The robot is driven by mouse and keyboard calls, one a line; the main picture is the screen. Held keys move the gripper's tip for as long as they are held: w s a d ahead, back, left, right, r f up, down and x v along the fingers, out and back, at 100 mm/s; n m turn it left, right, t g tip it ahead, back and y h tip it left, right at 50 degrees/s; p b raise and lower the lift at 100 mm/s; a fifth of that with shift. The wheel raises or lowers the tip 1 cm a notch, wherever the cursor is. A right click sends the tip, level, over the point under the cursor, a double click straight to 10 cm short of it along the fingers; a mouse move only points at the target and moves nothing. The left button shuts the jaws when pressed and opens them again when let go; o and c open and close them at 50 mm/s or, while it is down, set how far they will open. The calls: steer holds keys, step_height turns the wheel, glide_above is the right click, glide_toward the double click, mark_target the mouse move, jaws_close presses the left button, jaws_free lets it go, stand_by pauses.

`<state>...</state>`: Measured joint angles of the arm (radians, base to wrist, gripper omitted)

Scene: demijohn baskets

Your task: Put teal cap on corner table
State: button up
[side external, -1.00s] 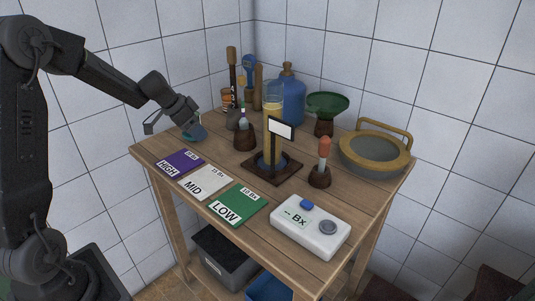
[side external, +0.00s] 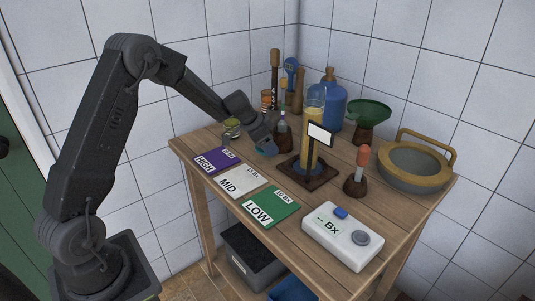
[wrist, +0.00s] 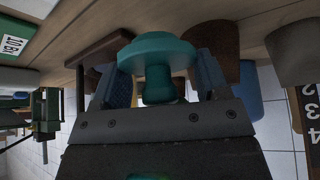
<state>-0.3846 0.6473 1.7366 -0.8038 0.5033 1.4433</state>
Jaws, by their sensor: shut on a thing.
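The teal cap is a round disc with a narrower stem; it fills the middle of the wrist view (wrist: 157,50). I cannot tell whether the cap touches the wood. It is between the purple HIGH card (side external: 216,160) and the dark stand with the tall cylinder (side external: 313,135).
A small glass jar (side external: 231,129) stands left of my gripper. A dark wooden holder with a bulb (side external: 283,138) is close on the right. Behind are bottles, a blue jug (side external: 328,105) and a green funnel (side external: 370,112). The white Bx meter (side external: 342,236) lies in front.

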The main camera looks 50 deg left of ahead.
steer(key=shift+f, duration=1.8)
steer(key=shift+f, duration=0.1)
steer(key=shift+f, duration=0.1)
steer(key=o, duration=0.9)
